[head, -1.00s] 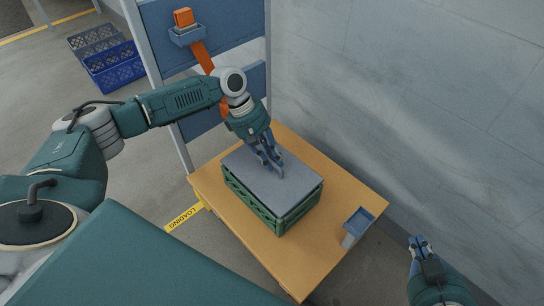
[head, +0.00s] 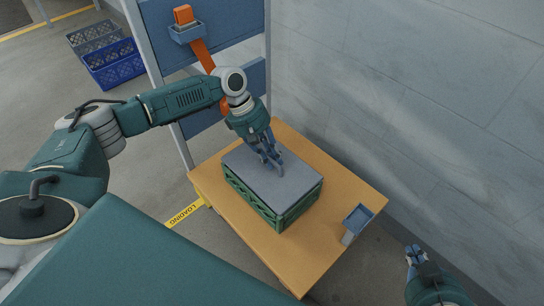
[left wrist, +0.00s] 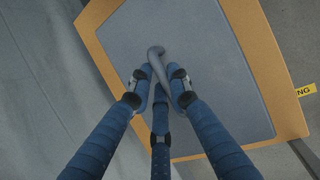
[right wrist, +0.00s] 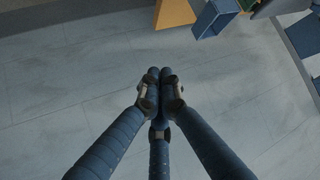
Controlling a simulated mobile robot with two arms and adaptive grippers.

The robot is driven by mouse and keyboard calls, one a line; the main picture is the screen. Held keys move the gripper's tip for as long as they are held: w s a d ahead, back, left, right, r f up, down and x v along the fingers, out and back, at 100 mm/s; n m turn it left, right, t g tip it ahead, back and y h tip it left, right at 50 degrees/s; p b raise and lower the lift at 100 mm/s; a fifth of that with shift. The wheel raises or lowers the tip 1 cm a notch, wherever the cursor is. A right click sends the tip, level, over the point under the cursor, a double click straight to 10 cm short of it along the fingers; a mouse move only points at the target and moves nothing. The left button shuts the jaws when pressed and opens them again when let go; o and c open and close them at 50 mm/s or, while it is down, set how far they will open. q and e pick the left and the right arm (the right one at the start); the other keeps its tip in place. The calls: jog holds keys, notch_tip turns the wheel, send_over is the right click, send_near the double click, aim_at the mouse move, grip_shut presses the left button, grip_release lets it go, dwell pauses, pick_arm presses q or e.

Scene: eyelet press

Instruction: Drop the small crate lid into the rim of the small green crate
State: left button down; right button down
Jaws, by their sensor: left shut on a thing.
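The small crate lid (head: 262,178) is a flat grey plate with a handle; it lies level over the top of the small green crate (head: 262,206) on the wooden table. Its edges line up closely with the crate's rim; I cannot tell whether it is fully down inside. My left gripper (head: 275,168) is shut on the lid's grey handle, and the lid (left wrist: 200,45) fills much of the left wrist view. The crate is hidden there. My right gripper (head: 413,250) is away to the right of the table, its fingers together and empty in the right wrist view (right wrist: 160,76).
The table (head: 325,235) has bare wood around the crate. A small blue tray-like holder (head: 358,218) stands at its right edge. A grey wall runs close behind on the right. A blue panel rack (head: 233,40) stands behind, with blue and grey crates (head: 115,68) on the floor.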

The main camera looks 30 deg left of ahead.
jog(key=shift+s+d+f+g, duration=0.15)
jog(key=shift+s+f+g, duration=0.15)
jog(key=shift+s, duration=0.05)
dwell(0.3)
jog(key=shift+s+d+f, duration=0.1)
jog(key=shift+s+f, duration=0.15)
jog(key=shift+s+f, duration=0.1)
jog(key=shift+s, duration=0.1)
jog(key=shift+s+d+f+g, duration=0.1)
jog(key=shift+s+f+g, duration=0.1)
jog(key=shift+s+g, duration=0.1)
jog(key=shift+s+d+f+g+p, duration=0.2)
jog(key=shift+s+f+g+p, duration=0.15)
jog(key=shift+s+g, duration=0.1)
jog(key=shift+s+d+f+h, duration=0.2)
jog(key=shift+s+f+h, duration=0.1)
jog(key=shift+s, duration=0.15)
dwell(0.4)
jog(key=shift+s+d+f+g, duration=0.1)
jog(key=shift+s+f+g, duration=0.15)
jog(key=shift+s, duration=0.1)
jog(key=shift+s+d+f, duration=0.2)
jog(key=shift+s, duration=0.25)
jog(key=shift+s+f+g+p, duration=0.1)
jog(key=shift+s+g+p, duration=0.2)
jog(key=shift+g, duration=0.1)
